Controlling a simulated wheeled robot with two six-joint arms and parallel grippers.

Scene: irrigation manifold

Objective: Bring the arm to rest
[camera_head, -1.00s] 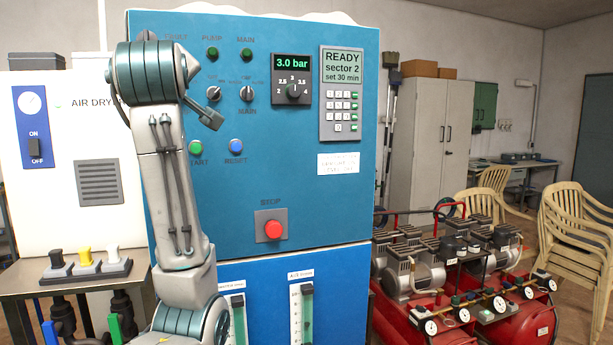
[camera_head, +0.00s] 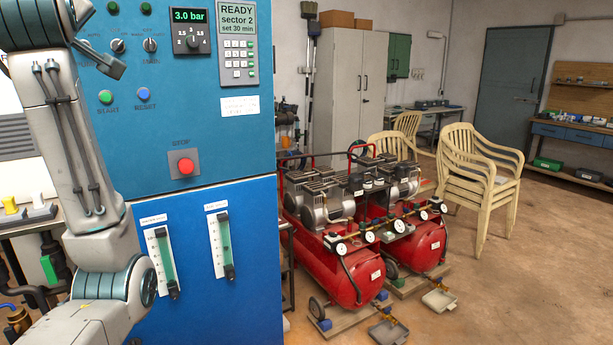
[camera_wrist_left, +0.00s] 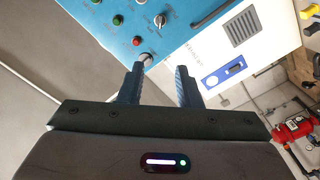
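My left arm (camera_head: 62,140) rises at the left of the head view, bent, in front of the blue control cabinet (camera_head: 235,150). Its gripper cannot be made out there. In the left wrist view my left gripper (camera_wrist_left: 158,72) has its two dark fingers apart, with nothing held between them. My right gripper is in neither view.
The pressure display (camera_head: 189,16) reads 3.0 bar; the keypad screen (camera_head: 237,18) reads READY, sector 2, set 30 min. A red stop button (camera_head: 185,167) is below. Red compressors (camera_head: 340,262) and stacked chairs (camera_head: 480,185) stand right. The floor (camera_head: 540,270) is clear at far right.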

